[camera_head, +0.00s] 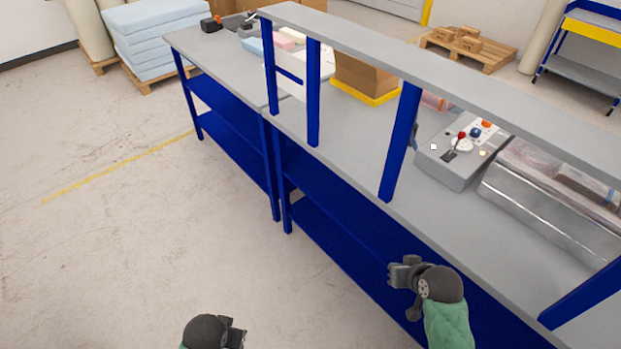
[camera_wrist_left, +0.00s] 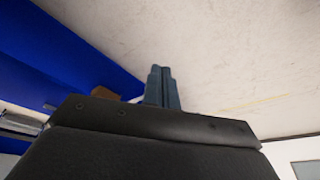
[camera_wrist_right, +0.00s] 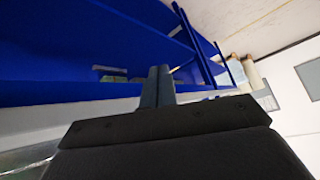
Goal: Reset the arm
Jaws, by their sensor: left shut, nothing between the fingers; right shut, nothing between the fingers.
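My left gripper (camera_head: 237,334) is at the bottom of the head view, over bare floor and apart from the bench. In the left wrist view its two fingers (camera_wrist_left: 162,88) are together with nothing between them. My right gripper (camera_head: 395,274) is in front of the blue lower part of the workbench (camera_head: 420,222) in the head view. In the right wrist view its fingers (camera_wrist_right: 157,87) are together and empty. I cannot tell how close the right gripper is to the bench.
A grey control box (camera_head: 450,170) with buttons and a metal-and-glass case (camera_head: 550,195) stand on the bench. A cardboard box (camera_head: 365,76) sits behind the blue posts and upper shelf. Blue foam sheets (camera_head: 155,35) are stacked at the back left. The floor (camera_head: 110,230) at left is clear.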

